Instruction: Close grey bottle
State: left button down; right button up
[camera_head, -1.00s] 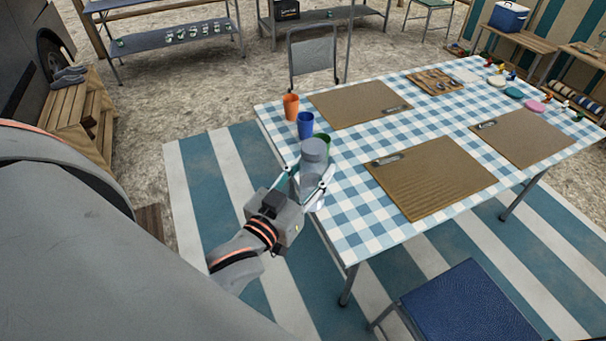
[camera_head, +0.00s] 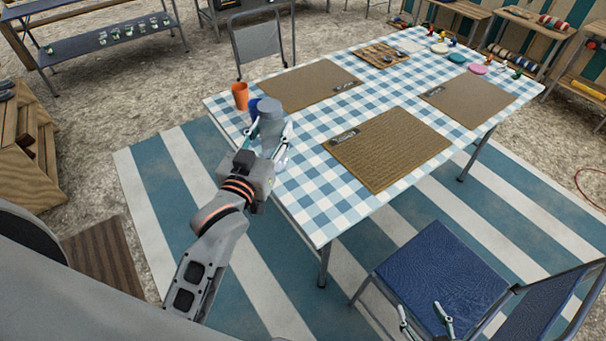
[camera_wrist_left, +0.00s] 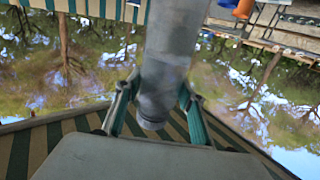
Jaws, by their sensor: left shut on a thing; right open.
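The grey bottle (camera_head: 270,122) is held by my left gripper (camera_head: 268,142) at the left edge of the checked table. It also shows in the left wrist view (camera_wrist_left: 177,45), between the two fingers (camera_wrist_left: 155,92), with a narrower end toward the bottom of that picture. In the head view its broad grey top is uppermost. I cannot tell whether a lid is on it. My right gripper (camera_head: 425,322) is open and empty at the bottom right, in front of the blue chair seat.
An orange cup (camera_head: 240,96) and a partly hidden blue cup (camera_head: 254,106) stand close behind the bottle. The checked table (camera_head: 330,212) carries brown mats (camera_head: 385,150), a wooden board (camera_head: 382,55) and coloured plates. A blue chair (camera_head: 440,270) stands at the near side.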

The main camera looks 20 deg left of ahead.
pick_arm(q)
jog(key=w+d+r+b, duration=0.1)
jog(key=w+r, duration=0.1)
jog(key=w, duration=0.4)
jog(key=w+d+r, duration=0.2)
jog(key=w+r, duration=0.1)
jog(key=w, duration=0.3)
jog(key=shift+w+d+b, duration=0.25)
jog(key=shift+d+b, duration=0.05)
jog(key=shift+b, duration=0.05)
pick_arm(e)
notch_tip(320, 180, down, 3)
jog(key=shift+s+r, duration=0.1)
jog(key=shift+r, duration=0.1)
pick_arm(q)
notch_tip(320, 180, down, 20)
jog(key=b, duration=0.5)
jog(key=c, duration=1.3)
grip_release()
jog(key=shift+f, duration=0.1)
jog(key=shift+o, duration=0.2)
pick_arm(e)
jog(key=f, duration=0.5)
jog(key=shift+s+d, duration=0.15)
jog(key=shift+d, duration=0.05)
